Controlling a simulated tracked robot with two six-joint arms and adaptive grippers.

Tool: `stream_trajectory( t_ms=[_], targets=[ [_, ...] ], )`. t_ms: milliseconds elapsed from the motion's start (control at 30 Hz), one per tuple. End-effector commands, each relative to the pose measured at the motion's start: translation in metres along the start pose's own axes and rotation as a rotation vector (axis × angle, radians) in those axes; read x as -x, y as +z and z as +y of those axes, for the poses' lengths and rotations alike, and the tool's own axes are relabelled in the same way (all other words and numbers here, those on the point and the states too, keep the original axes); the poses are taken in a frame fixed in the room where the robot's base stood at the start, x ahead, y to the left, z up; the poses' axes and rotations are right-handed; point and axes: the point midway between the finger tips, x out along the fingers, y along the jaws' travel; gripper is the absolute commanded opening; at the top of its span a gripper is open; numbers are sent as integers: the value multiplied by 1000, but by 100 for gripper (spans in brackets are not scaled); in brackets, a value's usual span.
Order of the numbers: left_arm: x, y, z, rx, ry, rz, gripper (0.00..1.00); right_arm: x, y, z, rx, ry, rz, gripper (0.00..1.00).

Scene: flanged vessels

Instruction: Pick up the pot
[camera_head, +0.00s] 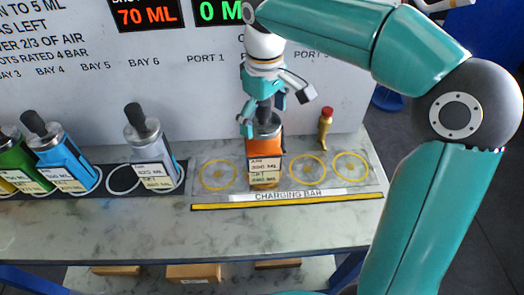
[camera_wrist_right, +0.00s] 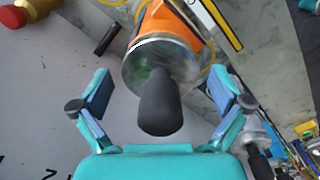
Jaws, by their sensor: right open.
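The pot (camera_head: 266,148) is an orange flanged vessel with a metal lid, a black knob and a white label. It stands upright at the charging bar (camera_head: 288,196). In the right wrist view the pot (camera_wrist_right: 168,22) is at the top centre, its black knob (camera_wrist_right: 160,108) pointing toward the camera. My right gripper (camera_head: 262,112) is above the pot. Its open fingers, also seen in the wrist view (camera_wrist_right: 160,95), are on either side of the knob, with a visible gap on each side. My left gripper is out of view.
Blue (camera_head: 62,160), green and grey (camera_head: 152,150) vessels stand in a row at the left. Empty yellow rings (camera_head: 307,168) flank the pot. A red-topped post (camera_head: 326,128) stands right of it. The white panel (camera_head: 190,100) rises behind; the front table strip is clear.

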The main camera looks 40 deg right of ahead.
Motion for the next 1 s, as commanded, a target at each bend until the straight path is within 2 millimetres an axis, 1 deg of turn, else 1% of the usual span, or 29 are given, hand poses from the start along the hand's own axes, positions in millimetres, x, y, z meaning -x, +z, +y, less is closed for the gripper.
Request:
stream_trajectory(
  t_ms=[200,233,733,767,1000],
  targets=[
    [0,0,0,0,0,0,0,-1,0,0,-1,0,0,100],
    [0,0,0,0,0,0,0,-1,0,0,-1,0,0,98],
    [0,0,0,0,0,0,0,-1,0,0,0,1,0,15],
    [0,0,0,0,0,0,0,0,0,0,0,1,3,13],
    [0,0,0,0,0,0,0,1,0,0,0,1,3,13]
  ],
)
